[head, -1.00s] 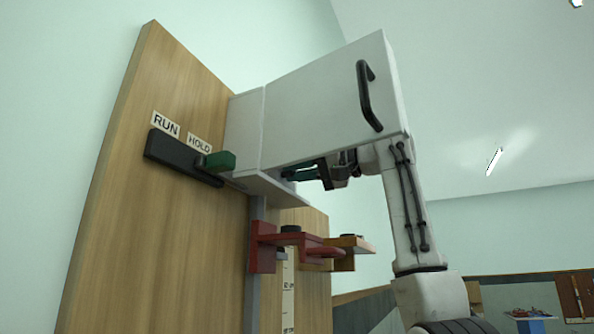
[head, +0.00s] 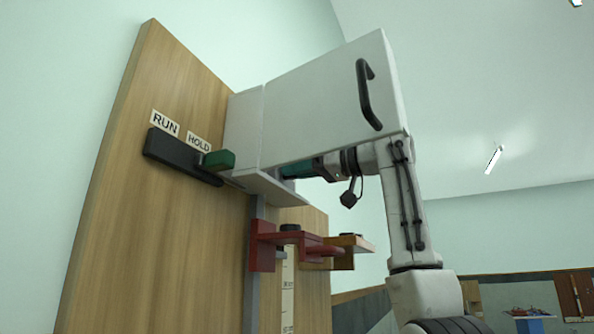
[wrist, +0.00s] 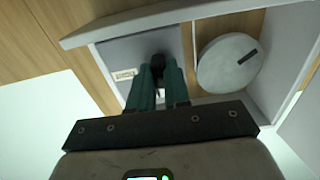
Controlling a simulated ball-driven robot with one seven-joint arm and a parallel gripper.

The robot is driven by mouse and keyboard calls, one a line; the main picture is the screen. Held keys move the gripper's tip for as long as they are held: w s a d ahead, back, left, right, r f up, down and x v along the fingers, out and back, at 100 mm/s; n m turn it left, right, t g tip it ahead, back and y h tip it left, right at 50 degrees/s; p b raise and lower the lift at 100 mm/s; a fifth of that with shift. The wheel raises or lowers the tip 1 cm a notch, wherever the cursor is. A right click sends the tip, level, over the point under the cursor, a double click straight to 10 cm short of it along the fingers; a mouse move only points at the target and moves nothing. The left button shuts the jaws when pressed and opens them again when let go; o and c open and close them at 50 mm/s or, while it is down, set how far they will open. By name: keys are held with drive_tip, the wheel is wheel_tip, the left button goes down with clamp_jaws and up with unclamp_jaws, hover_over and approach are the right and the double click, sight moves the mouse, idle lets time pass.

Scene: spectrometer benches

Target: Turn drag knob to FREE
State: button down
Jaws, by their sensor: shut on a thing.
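My gripper (wrist: 158,82) has its teal fingers shut on a small dark knob (wrist: 158,60) in the wrist view. The knob sits in a pale recess of the white housing and is mostly hidden between the fingers; its pointing direction cannot be told. A small label (wrist: 123,75) is left of the fingers, too small to read. In the head view, the teal fingers (head: 298,169) reach under the white cabinet (head: 318,105), and the knob is hidden there.
A grey disc (wrist: 228,63) with a black mark is close right of the fingers. In the head view, a green-handled lever (head: 218,160) sits by the RUN and HOLD labels. A red bracket (head: 263,246) and an orange-brown bracket (head: 345,255) stand below my gripper.

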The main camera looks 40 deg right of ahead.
drive_tip(key=shift+f, duration=0.1)
idle(0.5)
drive_tip(key=c, duration=1.1)
unclamp_jaws()
drive_tip(key=b+v, duration=0.3)
drive_tip(key=v, duration=0.7)
drive_tip(key=shift+s+d+b, duration=0.15)
drive_tip(key=shift+s+b, duration=0.15)
drive_tip(key=shift+s, duration=0.05)
